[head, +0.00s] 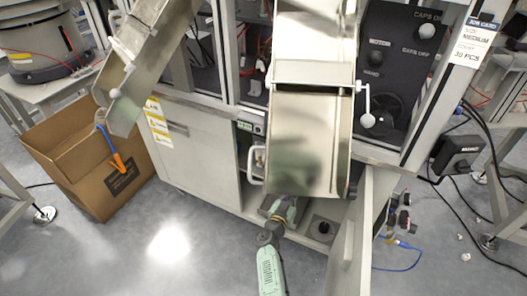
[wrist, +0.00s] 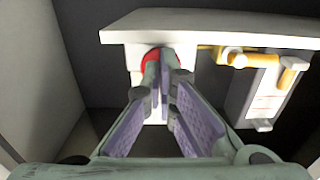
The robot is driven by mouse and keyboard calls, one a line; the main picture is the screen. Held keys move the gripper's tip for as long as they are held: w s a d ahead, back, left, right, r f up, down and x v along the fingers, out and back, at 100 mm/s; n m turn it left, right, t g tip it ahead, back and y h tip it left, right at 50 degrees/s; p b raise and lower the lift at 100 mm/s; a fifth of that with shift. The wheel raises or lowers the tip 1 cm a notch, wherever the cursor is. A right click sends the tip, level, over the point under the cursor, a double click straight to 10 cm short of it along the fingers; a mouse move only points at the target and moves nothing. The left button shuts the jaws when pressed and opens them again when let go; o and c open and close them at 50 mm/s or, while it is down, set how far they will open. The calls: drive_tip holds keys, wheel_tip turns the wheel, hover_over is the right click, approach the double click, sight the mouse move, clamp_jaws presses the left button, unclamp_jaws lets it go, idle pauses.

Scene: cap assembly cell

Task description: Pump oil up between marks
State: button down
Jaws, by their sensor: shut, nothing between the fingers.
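My gripper (wrist: 161,78) is shut and empty in the wrist view, its purple-padded fingers pointing into a dark cabinet space. A round red part (wrist: 149,57) shows just behind the fingertips, mostly covered by them; I cannot tell whether they touch it. It sits at a white block (wrist: 135,62) under a pale plate (wrist: 205,26). At right, a grey unit (wrist: 238,97) has a pale window (wrist: 266,98) with faint reddish lines; no oil level is readable. In the head view my gripper (head: 281,209) reaches into the lower cabinet, partly hidden under the metal chute.
Brass-coloured piping (wrist: 240,60) runs from the block to the right. An open cabinet door (head: 347,230) stands right of my arm. The metal chute (head: 308,140) hangs above it. A cardboard box (head: 95,180) is at left; the floor between is clear.

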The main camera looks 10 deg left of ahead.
drive_tip(key=shift+w+d, duration=0.15)
drive_tip(key=shift+w, duration=0.3)
drive_tip(key=shift+s, duration=0.1)
drive_tip(key=shift+p+v, duration=0.55)
drive_tip(key=shift+v, duration=0.65)
idle(1.2)
idle(0.4)
